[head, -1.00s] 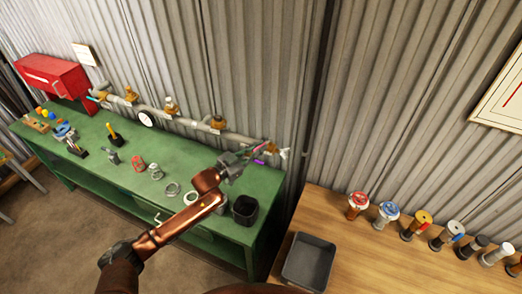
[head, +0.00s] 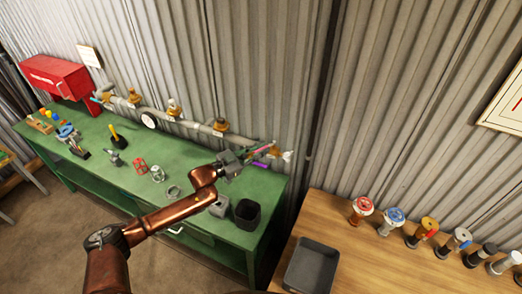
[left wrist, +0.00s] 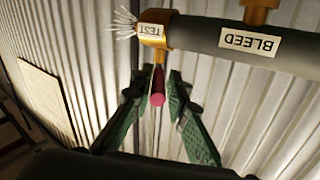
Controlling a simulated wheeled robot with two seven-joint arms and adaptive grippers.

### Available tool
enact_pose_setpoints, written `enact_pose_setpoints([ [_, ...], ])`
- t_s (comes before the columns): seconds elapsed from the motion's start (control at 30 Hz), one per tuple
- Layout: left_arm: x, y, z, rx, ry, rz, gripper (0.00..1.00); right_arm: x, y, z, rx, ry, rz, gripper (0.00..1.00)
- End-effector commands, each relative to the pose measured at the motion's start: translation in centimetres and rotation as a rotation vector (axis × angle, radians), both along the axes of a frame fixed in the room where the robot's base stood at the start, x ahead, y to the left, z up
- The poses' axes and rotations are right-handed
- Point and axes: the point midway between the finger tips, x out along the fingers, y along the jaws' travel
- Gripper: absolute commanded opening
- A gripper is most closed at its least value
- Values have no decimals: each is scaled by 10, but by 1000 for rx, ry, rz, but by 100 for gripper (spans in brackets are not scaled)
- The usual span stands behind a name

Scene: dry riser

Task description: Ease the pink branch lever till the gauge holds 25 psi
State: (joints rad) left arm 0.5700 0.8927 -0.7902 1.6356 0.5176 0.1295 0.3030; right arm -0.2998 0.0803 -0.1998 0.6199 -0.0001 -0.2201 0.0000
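The pink branch lever (left wrist: 157,90) hangs under the brass fitting labelled TEST (left wrist: 153,32) at the pipe's end. In the head view the pink lever (head: 263,149) is partly hidden by my left gripper (head: 250,155). My left gripper's green fingers (left wrist: 156,80) stand open, one on each side of the lever, with visible gaps. Whether the lever lies fully between the fingertips or just beyond them I cannot tell. The round white gauge (head: 149,120) sits on the pipe to the left; its reading is too small to make out. My right gripper is not in view.
The grey pipe (head: 190,124) runs along the corrugated wall above the green bench (head: 105,172). A purple piece (head: 259,165) is close by my left gripper. A black bin (head: 246,213) stands on the bench's right end. A wooden table (head: 345,240) with a grey tray (head: 311,266) is at right.

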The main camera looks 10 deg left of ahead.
Motion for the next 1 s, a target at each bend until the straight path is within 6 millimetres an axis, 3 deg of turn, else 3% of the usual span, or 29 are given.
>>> enact_pose_setpoints([
  [0.17,0,-1,0,0,0,-1,28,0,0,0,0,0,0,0],
  [0.53,-6,5,-2,0,2,-1,28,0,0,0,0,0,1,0],
  [1.0,-72,65,-2,1,3,0,28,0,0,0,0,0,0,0],
])
